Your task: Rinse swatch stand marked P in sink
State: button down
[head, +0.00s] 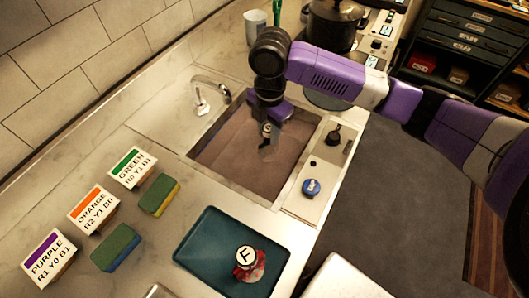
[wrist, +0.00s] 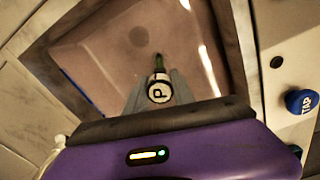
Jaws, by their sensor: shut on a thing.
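My gripper (head: 266,138) points down over the sink (head: 228,150), inside its outline. In the wrist view, my gripper (wrist: 157,88) is shut on the swatch stand marked P (wrist: 159,92); its round white top with a black P faces the camera. A narrow green part of the stand shows beyond the fingers. The stand's lower end and its exact height over the basin floor are hard to tell. The basin looks brownish-pink, with a dark round spot in the wrist view. The curved metal faucet (head: 207,92) stands at the sink's far left edge.
A blue TAP knob (head: 311,187) and a black knob (head: 333,136) sit right of the sink. A teal tray (head: 205,245) holds another stand (head: 248,262), reddish at its base. Colour cards (head: 94,208) and sponges (head: 117,247) lie at left. A dark pot (head: 333,25) stands behind.

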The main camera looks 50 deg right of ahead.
notch_tip(320, 180, up, 14)
jog(key=p, duration=1)
dwell(0.3)
jog(key=shift+s, duration=0.15)
dwell(0.9)
